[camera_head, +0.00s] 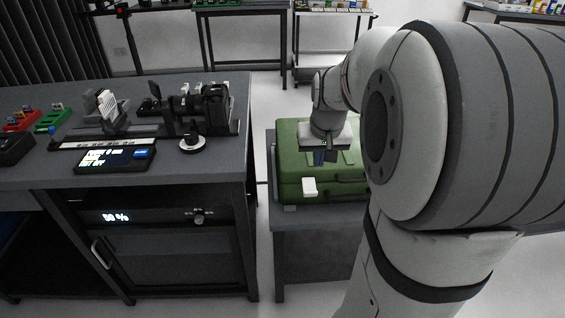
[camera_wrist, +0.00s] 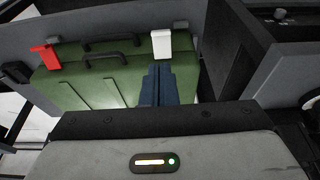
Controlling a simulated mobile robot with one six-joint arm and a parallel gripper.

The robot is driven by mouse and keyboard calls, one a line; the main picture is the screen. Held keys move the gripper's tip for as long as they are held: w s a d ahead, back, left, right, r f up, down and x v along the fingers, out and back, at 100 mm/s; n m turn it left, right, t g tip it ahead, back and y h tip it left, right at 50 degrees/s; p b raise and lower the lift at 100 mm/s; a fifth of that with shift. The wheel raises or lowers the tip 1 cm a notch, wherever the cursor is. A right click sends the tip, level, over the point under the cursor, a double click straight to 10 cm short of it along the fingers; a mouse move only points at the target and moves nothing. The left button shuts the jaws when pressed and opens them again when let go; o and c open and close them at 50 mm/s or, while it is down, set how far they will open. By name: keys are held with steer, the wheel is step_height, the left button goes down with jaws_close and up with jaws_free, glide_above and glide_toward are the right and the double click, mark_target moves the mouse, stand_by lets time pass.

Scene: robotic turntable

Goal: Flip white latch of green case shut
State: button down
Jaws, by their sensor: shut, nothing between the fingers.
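The green case (camera_head: 294,139) lies on a low grey stand, its lid down. Its white latch (camera_head: 310,187) shows on the near side in the head view, sticking outward from the case. In the wrist view the white latch (camera_wrist: 161,43) is at the upper middle of the green case (camera_wrist: 84,72), and a red latch (camera_wrist: 45,56) is at the left, with black handles (camera_wrist: 110,50) between them. My gripper (camera_head: 321,158) is shut and empty above the case. Its blue fingers (camera_wrist: 157,84) are just below the white latch in the wrist view; I cannot tell whether they touch the case.
A workbench (camera_head: 222,150) with a turntable device (camera_head: 200,105) and a lit display (camera_head: 115,157) stands left of the stand (camera_head: 310,235). A narrow floor gap (camera_head: 262,165) separates them. My arm hides the case's right part in the head view.

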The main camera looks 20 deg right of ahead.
mark_target(312, 192)
steer(key=shift+r, duration=0.1)
steer(key=b+x, duration=0.2)
steer(key=x, duration=1.2)
steer(key=shift+b, duration=0.35)
